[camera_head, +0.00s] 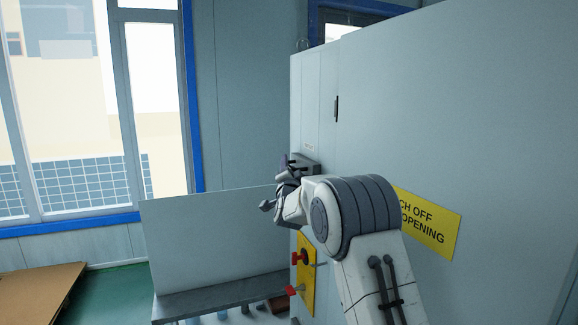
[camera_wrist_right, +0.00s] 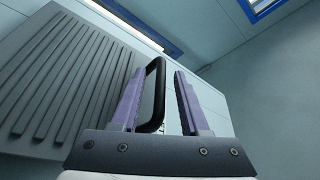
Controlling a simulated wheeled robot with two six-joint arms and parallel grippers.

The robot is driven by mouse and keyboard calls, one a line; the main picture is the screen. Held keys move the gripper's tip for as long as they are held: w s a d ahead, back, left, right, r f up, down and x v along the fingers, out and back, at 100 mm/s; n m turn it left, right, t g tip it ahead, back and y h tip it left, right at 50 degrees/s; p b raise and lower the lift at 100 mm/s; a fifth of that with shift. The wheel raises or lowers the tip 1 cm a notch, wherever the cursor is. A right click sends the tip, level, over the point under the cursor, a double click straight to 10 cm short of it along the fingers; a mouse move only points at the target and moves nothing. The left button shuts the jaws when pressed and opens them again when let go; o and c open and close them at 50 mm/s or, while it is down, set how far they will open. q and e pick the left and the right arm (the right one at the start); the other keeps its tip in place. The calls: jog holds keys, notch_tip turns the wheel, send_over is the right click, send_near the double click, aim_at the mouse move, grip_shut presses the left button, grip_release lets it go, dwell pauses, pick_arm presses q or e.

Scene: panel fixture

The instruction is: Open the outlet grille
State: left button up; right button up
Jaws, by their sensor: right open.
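The outlet grille (camera_wrist_right: 62,75) is a dark grey slatted panel at the left of the right wrist view. A black loop handle (camera_wrist_right: 158,95) shows at its right side. My right gripper (camera_wrist_right: 163,90) is open, with its two purple fingers on either side of the handle. The handle looks closer to the left finger; I cannot tell if they touch. In the head view my right gripper (camera_head: 285,180) is beside a small grey box-like part (camera_head: 305,163) on the cabinet's left face, and my arm hides part of this area. My left gripper is not in view.
The large pale cabinet (camera_head: 450,110) fills the right side, with a yellow warning sign (camera_head: 432,222). Below my gripper is a yellow plate (camera_head: 306,268) with red knobs. A grey panel (camera_head: 215,240) stands over a shelf (camera_head: 225,294) at left.

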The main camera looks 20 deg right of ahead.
grip_shut()
dwell(1.3)
